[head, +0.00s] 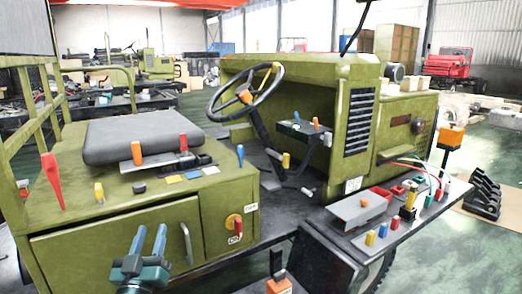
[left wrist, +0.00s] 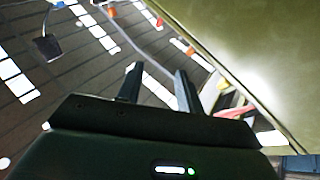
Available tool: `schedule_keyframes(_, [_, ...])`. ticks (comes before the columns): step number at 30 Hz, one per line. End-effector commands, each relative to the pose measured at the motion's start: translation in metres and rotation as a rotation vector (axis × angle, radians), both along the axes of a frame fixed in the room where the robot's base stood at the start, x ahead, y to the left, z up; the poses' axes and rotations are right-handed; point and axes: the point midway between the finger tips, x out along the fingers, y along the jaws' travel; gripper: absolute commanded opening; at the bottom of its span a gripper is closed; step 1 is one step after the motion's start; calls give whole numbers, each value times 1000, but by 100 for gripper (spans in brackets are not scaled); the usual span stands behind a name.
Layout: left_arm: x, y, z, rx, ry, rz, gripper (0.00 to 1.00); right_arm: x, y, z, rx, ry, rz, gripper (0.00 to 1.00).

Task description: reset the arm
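My left gripper (head: 149,234) shows at the lower left of the head view, in front of the green side panel of the vehicle chassis (head: 85,255). Its two bluish fingers stand apart with nothing seen between them. In the left wrist view the fingers (left wrist: 157,76) also stand apart and empty, with a green panel (left wrist: 245,50) to their right. My right gripper is not seen in either view.
The chassis carries a black seat (head: 145,137), a steering wheel (head: 245,92) and several coloured levers. A metal handle (head: 187,243) and a red-and-yellow switch (head: 234,226) are right of my left gripper. A side shelf (head: 420,212) holds small coloured parts. Open floor (head: 440,262) lies at the lower right.

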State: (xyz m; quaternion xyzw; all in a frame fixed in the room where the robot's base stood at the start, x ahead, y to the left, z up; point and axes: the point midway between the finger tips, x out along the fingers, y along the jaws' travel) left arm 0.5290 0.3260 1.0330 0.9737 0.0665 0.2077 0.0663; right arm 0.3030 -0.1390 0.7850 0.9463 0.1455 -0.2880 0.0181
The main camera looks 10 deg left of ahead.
Motion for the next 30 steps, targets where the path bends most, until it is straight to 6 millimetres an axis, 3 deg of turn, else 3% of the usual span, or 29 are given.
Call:
schedule_keyframes(1, [-12, -23, -32, 31, 116, -54, 36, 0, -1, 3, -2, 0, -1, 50])
schedule_keyframes(6, [-68, -93, -128, 111, 465, -216, 36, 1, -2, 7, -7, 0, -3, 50])
schedule_keyframes(9, [-114, -127, -174, 147, 652, -299, 36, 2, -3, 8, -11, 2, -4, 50])
schedule_keyframes(12, [-160, -153, -207, 171, 805, -366, 36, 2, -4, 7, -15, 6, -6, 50])
schedule_keyframes(15, [-196, -170, -227, 188, 913, -413, 36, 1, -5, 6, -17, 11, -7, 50])
schedule_keyframes(18, [-218, -179, -237, 198, 978, -440, 36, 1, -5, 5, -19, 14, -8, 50])
schedule_keyframes(22, [-227, -183, -242, 202, 1006, -452, 36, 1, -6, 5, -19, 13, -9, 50])
schedule_keyframes(30, [-226, -183, -242, 201, 1004, -451, 36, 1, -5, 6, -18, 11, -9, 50])
